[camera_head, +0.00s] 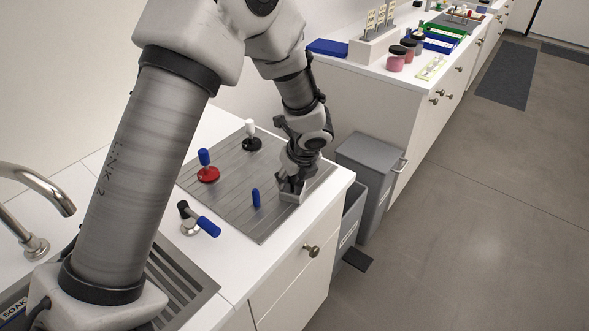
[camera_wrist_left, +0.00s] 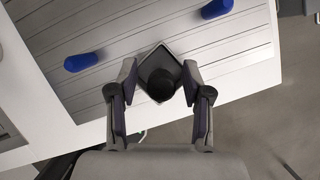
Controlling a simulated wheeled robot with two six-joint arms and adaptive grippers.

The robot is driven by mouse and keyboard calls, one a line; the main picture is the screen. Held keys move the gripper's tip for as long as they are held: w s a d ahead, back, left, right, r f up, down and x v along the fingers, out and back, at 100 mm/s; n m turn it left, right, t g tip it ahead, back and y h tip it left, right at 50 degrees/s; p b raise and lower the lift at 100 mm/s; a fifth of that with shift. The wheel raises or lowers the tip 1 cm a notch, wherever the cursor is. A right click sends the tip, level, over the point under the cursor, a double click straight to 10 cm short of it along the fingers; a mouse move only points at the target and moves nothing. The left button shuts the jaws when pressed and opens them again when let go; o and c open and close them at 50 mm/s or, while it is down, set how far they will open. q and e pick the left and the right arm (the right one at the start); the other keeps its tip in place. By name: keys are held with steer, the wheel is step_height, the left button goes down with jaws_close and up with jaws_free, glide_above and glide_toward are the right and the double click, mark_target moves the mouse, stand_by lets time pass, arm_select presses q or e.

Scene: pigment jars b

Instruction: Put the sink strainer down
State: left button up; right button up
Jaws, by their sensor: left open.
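What looks like the sink strainer, a small square grey piece with a round black knob (camera_wrist_left: 160,84), stands on the ribbed grey mat (camera_head: 232,205) near its right corner. In the head view its grey square edge (camera_head: 294,197) shows just under my left gripper (camera_head: 291,184). In the left wrist view my left gripper (camera_wrist_left: 160,104) is open, with one finger on each side of the knob and a gap to it. The strainer's underside is hidden. My right gripper is in neither view.
On the mat are a red disc with a blue handle (camera_head: 208,174), a black disc with a white knob (camera_head: 251,143) and a blue peg (camera_head: 255,198). A tap (camera_head: 40,190) is left; grey bins (camera_head: 367,170) stand right.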

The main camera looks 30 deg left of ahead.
arm_select(q)
steer(key=p+v, duration=0.2)
steer(key=v, duration=1)
steer(key=shift+f, duration=0.1)
